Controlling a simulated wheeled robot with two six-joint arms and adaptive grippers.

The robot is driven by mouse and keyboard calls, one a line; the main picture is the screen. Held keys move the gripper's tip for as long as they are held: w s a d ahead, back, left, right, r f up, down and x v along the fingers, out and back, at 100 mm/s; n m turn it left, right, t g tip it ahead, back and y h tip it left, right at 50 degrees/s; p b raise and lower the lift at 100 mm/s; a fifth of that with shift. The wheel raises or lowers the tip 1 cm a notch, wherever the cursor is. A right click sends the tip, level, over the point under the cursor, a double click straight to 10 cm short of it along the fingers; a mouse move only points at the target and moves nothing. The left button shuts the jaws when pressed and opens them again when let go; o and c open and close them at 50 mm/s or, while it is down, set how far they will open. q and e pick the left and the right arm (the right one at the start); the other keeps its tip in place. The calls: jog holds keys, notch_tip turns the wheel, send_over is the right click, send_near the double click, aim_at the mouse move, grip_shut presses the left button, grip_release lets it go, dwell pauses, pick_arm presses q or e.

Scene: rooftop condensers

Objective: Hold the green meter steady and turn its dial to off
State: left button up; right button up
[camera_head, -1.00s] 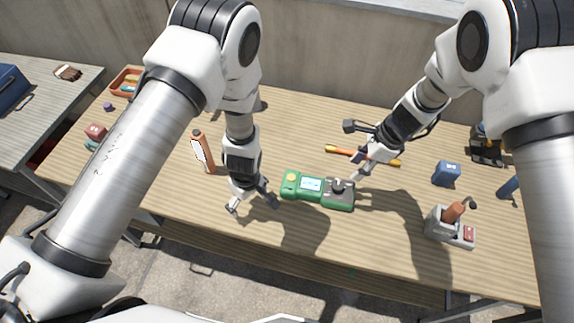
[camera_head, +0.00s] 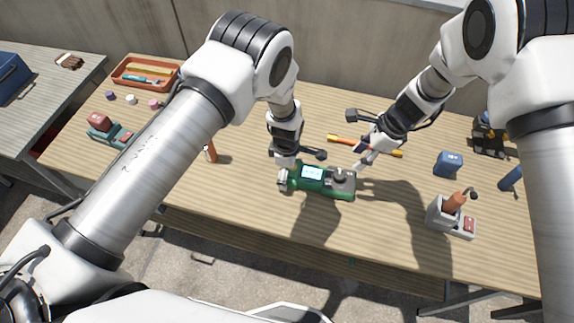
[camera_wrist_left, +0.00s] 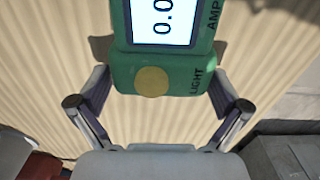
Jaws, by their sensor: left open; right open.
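The green meter (camera_head: 323,191) lies on the wooden table, its screen (camera_head: 312,173) lit and its dark dial (camera_head: 339,175) at the right end. My left gripper (camera_head: 298,171) is at the meter's left end, open. In the left wrist view the meter's end (camera_wrist_left: 160,75) sits between the two spread fingers (camera_wrist_left: 158,108), with a yellow round button and a screen reading that starts "0.0". My right gripper (camera_head: 364,157) is open, with its fingertips close to the dial end of the meter; whether they touch it I cannot tell.
An orange-handled tool (camera_head: 345,142) lies behind the meter, close to my right gripper. A blue box (camera_head: 448,164) and a grey soldering stand (camera_head: 440,215) are to the right. An orange tray (camera_head: 135,84) stands at the back left. The table in front of the meter is clear.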

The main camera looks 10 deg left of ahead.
pick_arm(q)
jog(key=c, duration=1.3)
pick_arm(e)
jog(key=o, duration=0.4)
jog(key=shift+c, duration=0.2)
jog(key=w+d+r+n+t+h, duration=0.1)
jog(key=w+d+n+t+h, duration=0.4)
jog(key=w+d+n+t, duration=0.8)
jog(key=s+a+n+y, duration=0.85)
jog(key=s+n, duration=0.35)
jog(key=s, duration=0.2)
jog(key=s+a+f+y, duration=0.1)
jog(key=s+a+f, duration=0.1)
jog(key=s, duration=0.4)
jog(key=g, duration=0.2)
send_near(340, 175)
jog(key=shift+m, duration=0.4)
jog(key=x, duration=0.9)
jog(key=shift+h, duration=0.25)
grip_shut()
